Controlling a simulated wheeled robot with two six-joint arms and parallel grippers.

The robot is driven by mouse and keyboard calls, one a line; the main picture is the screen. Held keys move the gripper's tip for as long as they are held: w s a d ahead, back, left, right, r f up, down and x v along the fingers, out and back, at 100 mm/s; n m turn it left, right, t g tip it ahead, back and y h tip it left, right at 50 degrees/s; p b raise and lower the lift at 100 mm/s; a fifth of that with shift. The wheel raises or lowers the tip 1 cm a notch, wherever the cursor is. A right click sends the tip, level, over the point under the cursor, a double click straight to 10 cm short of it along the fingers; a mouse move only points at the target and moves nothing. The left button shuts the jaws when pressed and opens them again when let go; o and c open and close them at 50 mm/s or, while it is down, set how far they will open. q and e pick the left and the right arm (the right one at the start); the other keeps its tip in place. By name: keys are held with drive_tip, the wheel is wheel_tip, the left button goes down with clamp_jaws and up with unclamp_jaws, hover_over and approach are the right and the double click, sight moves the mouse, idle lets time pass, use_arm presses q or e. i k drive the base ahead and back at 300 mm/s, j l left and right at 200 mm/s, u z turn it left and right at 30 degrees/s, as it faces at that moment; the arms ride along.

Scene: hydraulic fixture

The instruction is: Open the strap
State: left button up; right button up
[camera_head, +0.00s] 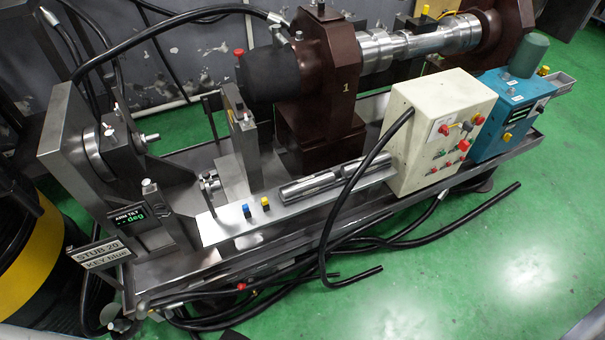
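The hydraulic fixture stands on a long metal tray (215,262) over the green floor. A brown housing (322,75) marked "1" holds a black cylinder (268,76) on its left and a silver shaft (425,40) on its right. A second brown support (512,22) stands at the shaft's far end. I cannot make out which part is the strap, or whether it is open or closed. Neither of my grippers can be made out in the head view.
A cream control box (412,118) and a teal unit (510,112) stand at the tray's right. Blue (246,211) and yellow (265,203) pieces sit on the front ledge. Black hoses (335,215) hang over the front edge. Green floor (450,265) is clear at the lower right.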

sight(234, 98)
drive_tip(key=l+u, duration=0.45)
drive_tip(key=l, duration=0.9)
